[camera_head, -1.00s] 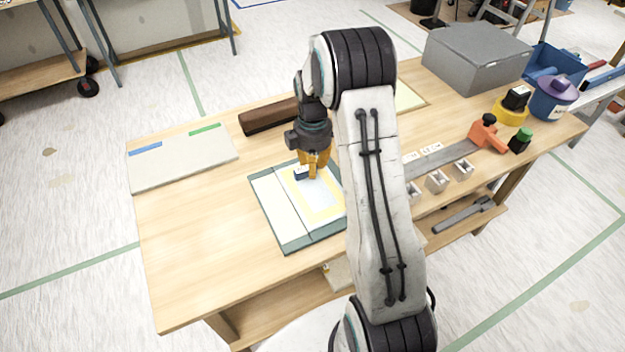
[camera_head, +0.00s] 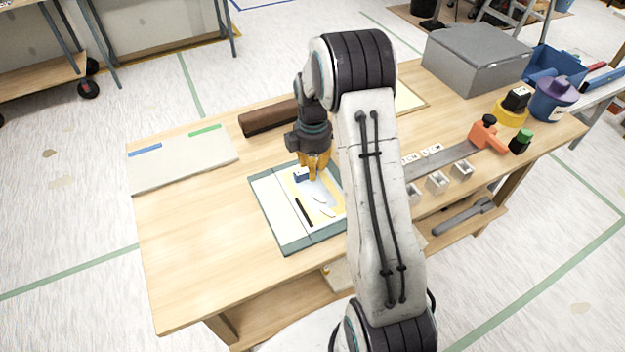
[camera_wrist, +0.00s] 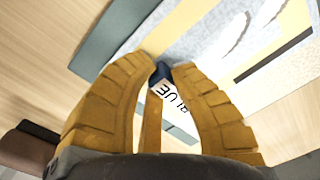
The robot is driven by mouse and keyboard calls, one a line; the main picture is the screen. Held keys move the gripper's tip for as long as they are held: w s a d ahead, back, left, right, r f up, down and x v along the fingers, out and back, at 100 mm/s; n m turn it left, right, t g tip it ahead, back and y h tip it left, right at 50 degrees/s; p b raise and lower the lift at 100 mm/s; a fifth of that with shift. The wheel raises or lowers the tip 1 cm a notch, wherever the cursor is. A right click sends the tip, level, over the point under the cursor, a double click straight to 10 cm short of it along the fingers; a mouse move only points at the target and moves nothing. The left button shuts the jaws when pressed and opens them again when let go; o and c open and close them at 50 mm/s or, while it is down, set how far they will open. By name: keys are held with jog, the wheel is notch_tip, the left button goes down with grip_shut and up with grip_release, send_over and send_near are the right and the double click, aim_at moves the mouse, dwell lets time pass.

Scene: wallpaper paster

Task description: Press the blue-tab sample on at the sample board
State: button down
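The sample board seems to be the pale grey panel (camera_head: 182,162) at the left of the table, with a blue strip (camera_head: 145,149) and a green strip (camera_head: 204,131) along its far edge. My gripper (camera_head: 309,177) points down over the dark green mat (camera_head: 285,247). Its yellow fingers close around a small dark blue block (camera_wrist: 158,73), which looks like the sample's tab. Pale sheet with a yellow border (camera_head: 337,211) lies below on the mat. Whether the block is joined to it is hidden.
A black bar (camera_head: 304,213) and white leaf-like shapes (camera_head: 322,205) lie on the mat. A brown roll (camera_head: 268,117) is behind. A grey box (camera_head: 477,55), orange-handled tool (camera_head: 487,135) and small white holders (camera_head: 437,181) stand right. The table's left front is clear.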

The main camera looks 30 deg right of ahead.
jog(key=c, duration=1.1)
grip_release()
